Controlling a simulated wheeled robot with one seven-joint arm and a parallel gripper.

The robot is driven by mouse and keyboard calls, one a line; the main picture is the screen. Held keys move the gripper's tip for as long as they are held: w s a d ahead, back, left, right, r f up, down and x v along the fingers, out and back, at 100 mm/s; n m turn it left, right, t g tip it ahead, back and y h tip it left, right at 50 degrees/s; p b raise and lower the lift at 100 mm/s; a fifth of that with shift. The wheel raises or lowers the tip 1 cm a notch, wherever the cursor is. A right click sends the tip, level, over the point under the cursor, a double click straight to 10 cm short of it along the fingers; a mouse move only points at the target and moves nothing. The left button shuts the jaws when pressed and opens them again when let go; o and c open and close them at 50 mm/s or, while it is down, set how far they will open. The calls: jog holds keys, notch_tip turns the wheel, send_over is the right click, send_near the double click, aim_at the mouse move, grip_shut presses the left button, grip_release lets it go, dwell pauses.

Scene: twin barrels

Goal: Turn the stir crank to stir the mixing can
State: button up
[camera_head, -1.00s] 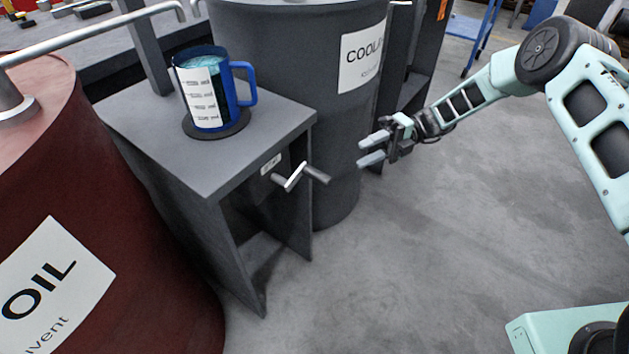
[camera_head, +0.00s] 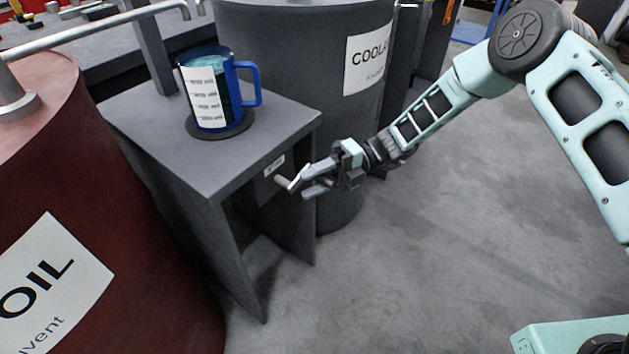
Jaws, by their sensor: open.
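The stir crank (camera_head: 291,184) is a small pale metal handle on the right side of the dark grey stand. The blue mixing can (camera_head: 213,90) with a white scale label and blue handle stands upright on a round dark pad (camera_head: 221,133) on the stand top. It holds bluish liquid. My gripper (camera_head: 305,181) is open, its pale fingers pointing left at the crank. The fingers overlap the crank's outer handle in the picture and partly hide it. I cannot tell whether they touch it.
The grey stand (camera_head: 165,150) sits between a red oil barrel (camera_head: 90,180) at left and a grey coolant barrel (camera_head: 290,50) behind. Metal pipes (camera_head: 110,25) run over the barrels. The concrete floor (camera_head: 420,260) at right front is clear.

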grip_shut()
jog(key=shift+r, duration=0.1)
jog(key=shift+p, duration=0.35)
jog(key=s+a+n+t+h+p, duration=0.1)
jog(key=t+h, duration=0.3)
jog(key=s+a+r+n+t+h+p, duration=0.1)
jog(key=n+t+h+p, duration=0.1)
jog(key=t+h, duration=0.3)
jog(key=s+a+n+t+h+p, duration=0.1)
jog(key=s+t+h+p, duration=0.1)
jog(key=t+h, duration=0.2)
jog(key=shift+r+n+t, duration=0.2)
jog(key=shift+n+t, duration=0.2)
dwell(0.4)
